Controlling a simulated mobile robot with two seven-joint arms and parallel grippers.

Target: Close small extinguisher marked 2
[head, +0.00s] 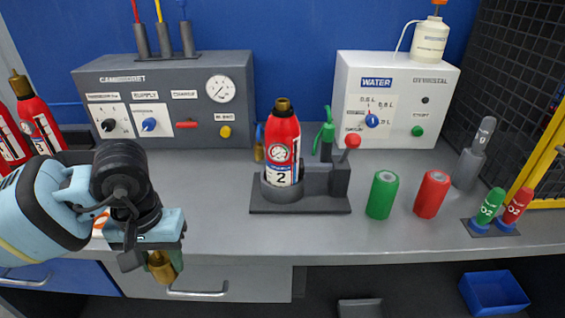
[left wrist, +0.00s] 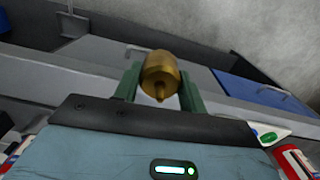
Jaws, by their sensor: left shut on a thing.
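The small red extinguisher marked 2 (head: 283,135) stands upright in a dark grey holder (head: 320,205) on the bench, its gauge and label facing me. Its dark brass neck (head: 283,105) shows at the top with no valve head on it. My left gripper (head: 152,258) is shut on a brass valve head (head: 163,268), left of the extinguisher and over the bench's front edge. In the left wrist view the brass piece (left wrist: 160,75) sits between the green fingers (left wrist: 160,92), its narrow tip pointing toward the camera. My right gripper is not in view.
Other red extinguishers (head: 38,125) stand at the left. A grey control box (head: 165,75) and a white water box (head: 395,85) line the back. Green (head: 382,196) and red (head: 432,195) cylinders stand right of the holder. The bench between gripper and holder is clear.

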